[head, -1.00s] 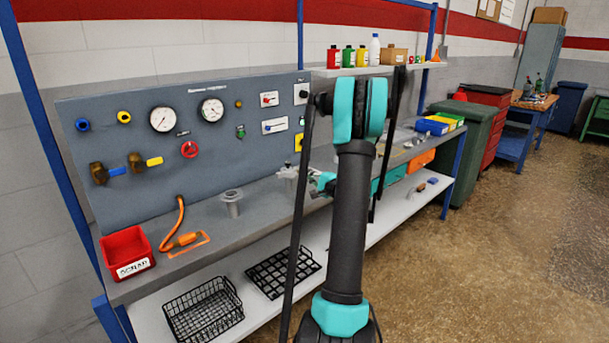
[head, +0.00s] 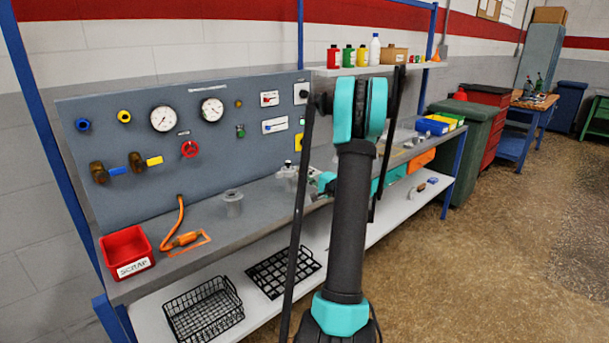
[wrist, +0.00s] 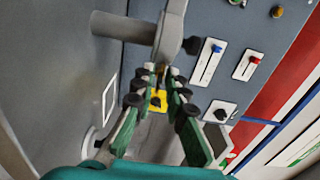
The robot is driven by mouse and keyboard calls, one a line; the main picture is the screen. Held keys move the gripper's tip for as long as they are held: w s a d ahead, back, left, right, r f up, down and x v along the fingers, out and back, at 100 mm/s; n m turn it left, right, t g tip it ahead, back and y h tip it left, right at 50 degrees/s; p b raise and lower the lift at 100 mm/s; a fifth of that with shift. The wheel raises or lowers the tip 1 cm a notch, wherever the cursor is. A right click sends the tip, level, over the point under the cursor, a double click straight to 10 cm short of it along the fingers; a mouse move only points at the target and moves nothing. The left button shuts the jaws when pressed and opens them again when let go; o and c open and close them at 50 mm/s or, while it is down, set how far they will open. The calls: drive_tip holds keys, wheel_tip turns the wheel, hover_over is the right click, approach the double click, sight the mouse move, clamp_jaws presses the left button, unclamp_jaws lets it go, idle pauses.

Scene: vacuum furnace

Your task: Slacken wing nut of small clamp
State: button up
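In the wrist view a grey metal fitting (wrist: 171,38) with a round stub to its left reaches down to my fingertips; it looks like part of the small clamp. My gripper (wrist: 159,74) has its green-padded fingers converging at the fitting's lower end. A small piece seems to lie between or just behind the tips, too small to identify as the wing nut. I cannot tell whether the fingers touch it. In the head view a metal fitting (head: 287,172) stands on the bench beside my teal wrist; my arm hides the fingers.
A flanged metal piece (head: 232,203) stands on the bench left of the fitting. A red scrap bin (head: 127,255) and an orange hose tool (head: 181,240) are farther left. The gauge panel (head: 140,210) rises behind. Black baskets (head: 205,311) lie on the lower shelf.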

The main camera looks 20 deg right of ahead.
drive_tip(key=v, duration=1.2)
idle(0.3)
drive_tip(key=s+a+f+n+g, duration=0.1)
drive_tip(key=s+a+n+g, duration=0.1)
drive_tip(key=a, duration=0.5)
drive_tip(key=s+a+f+n+g, duration=0.2)
drive_tip(key=s+a+g, duration=0.1)
drive_tip(key=a, duration=0.4)
drive_tip(key=s+a+f+n+g, duration=0.2)
drive_tip(key=s+a+g, duration=0.1)
drive_tip(key=a, duration=0.4)
drive_tip(key=shift+a+f+n, duration=0.25)
drive_tip(key=shift+a+n, duration=0.15)
drive_tip(key=s+a+f+n+g+h, duration=0.1)
drive_tip(key=s+f+n+g+h, duration=0.1)
drive_tip(key=s, duration=0.7)
drive_tip(key=s+a+f+n+g+h, duration=0.1)
drive_tip(key=s+f+n+h, duration=0.3)
drive_tip(key=s, duration=0.5)
drive_tip(key=shift+s+a+f+n+g, duration=0.2)
drive_tip(key=shift+s+a+n+g, duration=0.25)
drive_tip(key=shift+g, duration=0.45)
